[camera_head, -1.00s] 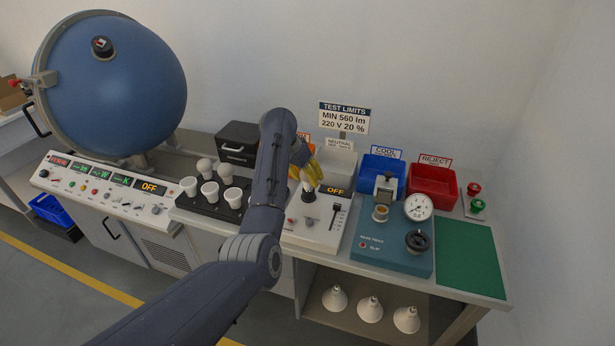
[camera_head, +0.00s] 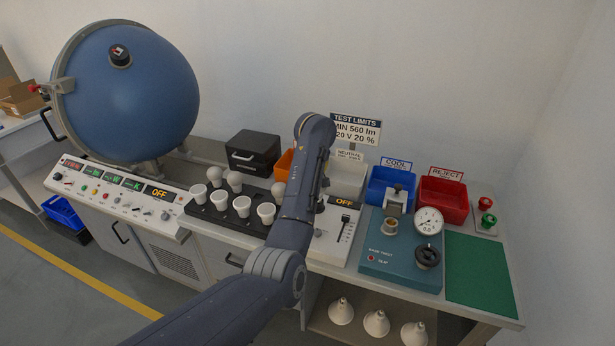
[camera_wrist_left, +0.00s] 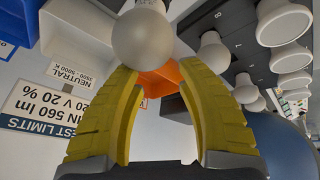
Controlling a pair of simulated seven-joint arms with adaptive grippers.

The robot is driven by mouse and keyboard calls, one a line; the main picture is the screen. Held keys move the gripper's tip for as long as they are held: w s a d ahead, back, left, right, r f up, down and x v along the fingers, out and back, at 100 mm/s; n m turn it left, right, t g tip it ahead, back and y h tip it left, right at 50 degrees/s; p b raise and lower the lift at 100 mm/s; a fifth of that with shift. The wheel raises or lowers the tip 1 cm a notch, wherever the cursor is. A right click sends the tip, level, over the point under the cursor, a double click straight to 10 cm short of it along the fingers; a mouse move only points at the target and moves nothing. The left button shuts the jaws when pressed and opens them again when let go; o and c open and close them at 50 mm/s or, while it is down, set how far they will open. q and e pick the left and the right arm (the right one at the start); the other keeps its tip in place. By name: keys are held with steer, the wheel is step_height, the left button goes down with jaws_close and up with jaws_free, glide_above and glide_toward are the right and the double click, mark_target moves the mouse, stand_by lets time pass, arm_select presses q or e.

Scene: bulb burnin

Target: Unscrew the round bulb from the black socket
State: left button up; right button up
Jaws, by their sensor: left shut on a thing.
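The round bulb (camera_wrist_left: 142,42) is a frosted white globe in the left wrist view, at the tips of my left gripper's yellow fingers (camera_wrist_left: 156,70). My left gripper is shut on it. In the head view my left arm's forearm hides the fingers and the bulb. The black socket (camera_head: 319,207) is a small dark shape on the white test box (camera_head: 330,243), just right of my arm and partly covered. Whether the bulb touches the socket cannot be seen. My right gripper is not in view.
A black tray (camera_head: 229,222) with several bulbs stands left of my arm. Blue (camera_head: 384,201) and red (camera_head: 443,213) bins and a teal torque box (camera_head: 385,262) stand to the right. The green mat (camera_head: 480,270) is bare.

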arm_select(q)
steer(key=s+d+f+n, duration=0.1)
steer(key=f, duration=0.1)
steer(key=s+d+f+n+g, duration=0.1)
steer(key=d, duration=0.1)
steer(key=shift+s+d+f+y, duration=0.1)
steer(key=shift+s+f+y, duration=0.25)
steer(key=shift+y, duration=0.05)
steer(key=shift+c, duration=1.1)
steer(key=o, duration=0.3)
steer(key=shift+n+y, duration=0.3)
steer(key=shift+n, duration=0.5)
steer(key=shift+o, duration=0.9)
steer(key=shift+d+n+g, duration=0.25)
steer(key=shift+n+g, duration=0.05)
steer(key=shift+n, duration=0.2)
steer(key=shift+d+n+y, duration=0.2)
steer(key=shift+n+y, duration=0.1)
steer(key=shift+c, duration=1)
steer(key=shift+w+a+n+g+y, duration=0.1)
steer(key=shift+a+n+g+y, duration=0.1)
steer(key=shift+n, duration=0.35)
steer(key=shift+w+a+n+g+y, duration=0.1)
steer(key=shift+n+g, duration=0.1)
steer(key=shift+n, duration=0.35)
steer(key=shift+c, duration=0.2)
steer(key=shift+r, duration=0.15)
